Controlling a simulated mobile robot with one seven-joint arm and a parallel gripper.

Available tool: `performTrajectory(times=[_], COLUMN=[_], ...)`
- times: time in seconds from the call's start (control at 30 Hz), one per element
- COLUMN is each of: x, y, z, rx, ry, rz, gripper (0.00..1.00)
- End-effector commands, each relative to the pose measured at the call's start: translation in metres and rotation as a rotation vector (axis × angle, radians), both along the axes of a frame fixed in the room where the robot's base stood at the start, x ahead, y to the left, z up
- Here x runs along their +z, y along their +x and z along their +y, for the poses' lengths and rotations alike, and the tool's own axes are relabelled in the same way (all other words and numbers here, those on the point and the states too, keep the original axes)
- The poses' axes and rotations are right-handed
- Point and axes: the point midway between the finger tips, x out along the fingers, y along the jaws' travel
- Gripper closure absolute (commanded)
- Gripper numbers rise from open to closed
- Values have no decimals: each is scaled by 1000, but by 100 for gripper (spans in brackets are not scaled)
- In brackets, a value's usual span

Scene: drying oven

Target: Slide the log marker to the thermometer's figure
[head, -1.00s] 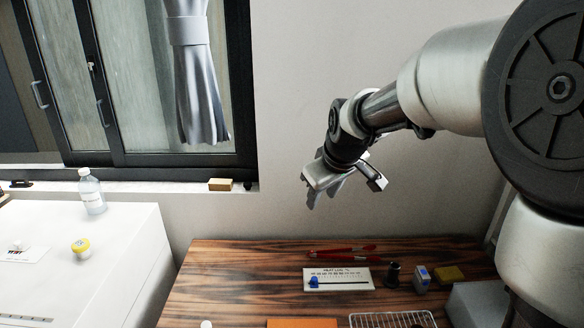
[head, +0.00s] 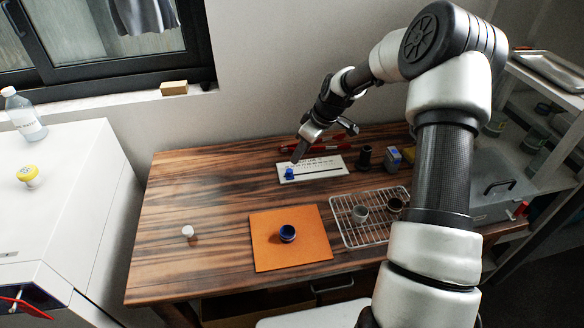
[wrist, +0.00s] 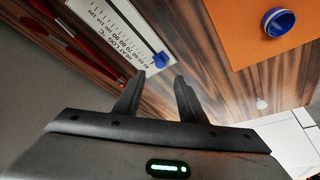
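A white heat log card (head: 312,168), printed with a scale in °C, lies on the wooden table by the wall. Its blue marker (head: 289,173) sits in a slot at the left end; in the wrist view the marker (wrist: 161,59) is at the low-figure end, by about 40. My gripper (head: 322,143) is open and empty above the card; its fingertips (wrist: 160,84) are apart, with the marker just beyond them in the wrist view. A round yellow-and-white thing (head: 30,175) on the white cabinet may be the thermometer; I cannot read any figure on it.
Red tongs (head: 290,147) lie behind the card. A wire rack (head: 375,232) holds two small pots. An orange mat (head: 265,250) bears a blue-rimmed pot (head: 287,233). The table's left part is mostly clear.

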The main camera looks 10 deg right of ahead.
Motion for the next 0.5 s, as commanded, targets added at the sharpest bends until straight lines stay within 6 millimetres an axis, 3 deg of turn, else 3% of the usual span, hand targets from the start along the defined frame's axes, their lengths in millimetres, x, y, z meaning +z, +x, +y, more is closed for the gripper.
performTrajectory(times=[0.2,0.5], x=[-46,-80], y=[12,23], z=[14,23], rx=[1,0], ry=[1,0], rz=[3,0], gripper=[63,63])
